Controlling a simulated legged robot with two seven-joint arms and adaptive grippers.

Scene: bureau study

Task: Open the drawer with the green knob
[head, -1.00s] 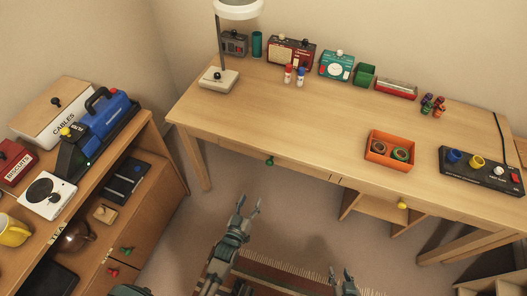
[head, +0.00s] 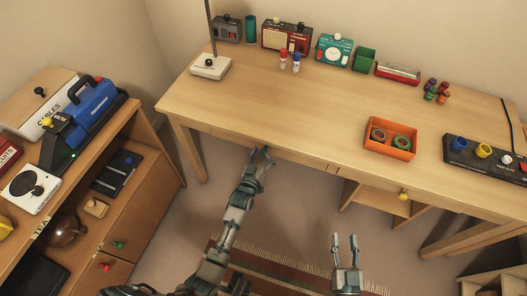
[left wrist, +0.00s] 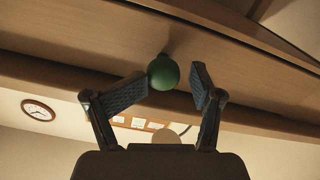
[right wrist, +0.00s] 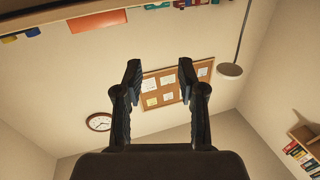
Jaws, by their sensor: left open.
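The green knob (left wrist: 163,72) is on the front of the desk drawer (left wrist: 110,35), which looks shut. In the left wrist view the knob lies between the fingertips of my left gripper (left wrist: 172,84), which is open around it. The left finger is close to the knob or touching it; a gap shows on the right side. In the head view my left gripper (head: 258,160) is at the desk's front edge and mostly covers the knob. My right gripper (head: 346,245) is open and empty, low in front of the desk; its spread fingers show in the right wrist view (right wrist: 160,80).
The desk (head: 300,110) carries an orange tray (head: 389,143) and a black panel (head: 488,157). A cabinet (head: 145,205) with another green knob (head: 118,245) and a red knob (head: 106,267) stands at left.

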